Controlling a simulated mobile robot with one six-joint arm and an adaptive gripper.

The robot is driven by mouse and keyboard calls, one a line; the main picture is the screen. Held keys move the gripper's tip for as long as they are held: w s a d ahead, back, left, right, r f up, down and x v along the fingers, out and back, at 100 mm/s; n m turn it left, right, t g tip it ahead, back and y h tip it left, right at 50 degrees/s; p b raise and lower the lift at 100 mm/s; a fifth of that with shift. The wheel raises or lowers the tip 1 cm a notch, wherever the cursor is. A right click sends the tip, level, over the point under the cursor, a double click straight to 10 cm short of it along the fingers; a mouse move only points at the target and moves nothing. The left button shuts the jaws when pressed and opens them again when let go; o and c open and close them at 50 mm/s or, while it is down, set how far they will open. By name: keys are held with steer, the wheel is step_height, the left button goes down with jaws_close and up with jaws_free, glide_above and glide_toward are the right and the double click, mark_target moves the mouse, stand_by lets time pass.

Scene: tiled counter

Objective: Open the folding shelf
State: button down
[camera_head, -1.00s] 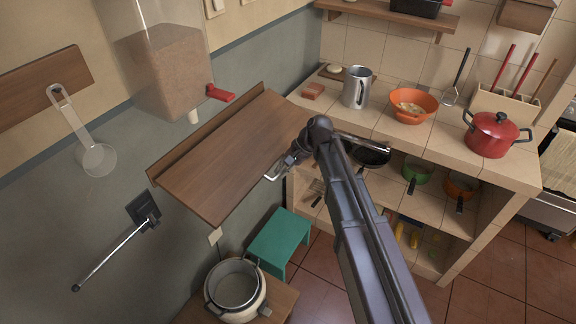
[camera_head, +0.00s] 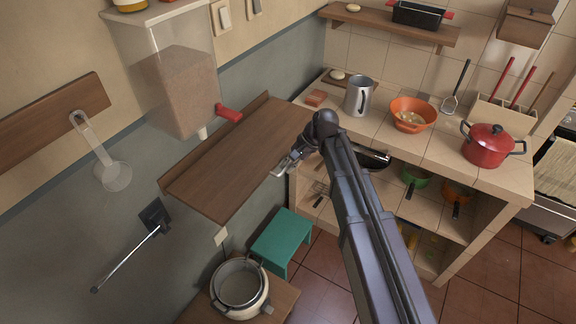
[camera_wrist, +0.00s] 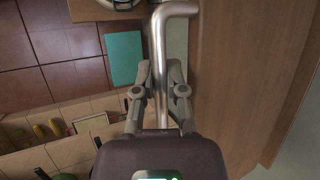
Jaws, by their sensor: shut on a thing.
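The folding shelf (camera_head: 232,165) is a brown wooden board on the grey left wall. It is swung up and stands out from the wall, looking roughly level. In the wrist view the board (camera_wrist: 240,75) fills the right side. A bent metal handle (camera_wrist: 158,40) is at its outer side. My gripper (camera_head: 286,165) is at the board's right outer edge. In the wrist view its two fingers (camera_wrist: 160,72) are shut around the handle bar. The underside of the shelf is hidden in the head view.
A dispenser with a red lever (camera_head: 229,113) hangs above the shelf. A metal rod on a black wall mount (camera_head: 154,215) is below left. A green stool (camera_head: 281,238) and a pot (camera_head: 239,287) stand below. The tiled counter (camera_head: 440,150) is at right.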

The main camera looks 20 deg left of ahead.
stand_by(0.3)
steer(key=c, duration=1)
jaws_free()
steer(key=shift+o, duration=0.2)
steer(key=s+d+f+t+h, duration=0.1)
steer(key=s+d+h, duration=0.2)
steer(key=d, duration=1.6)
steer(key=s+d+f+n+t+h, duration=0.1)
steer(key=s+d+f+t+h, duration=0.1)
steer(key=d, duration=1.8)
steer(key=shift+s+h, duration=0.4)
steer(key=shift+s, duration=0.3)
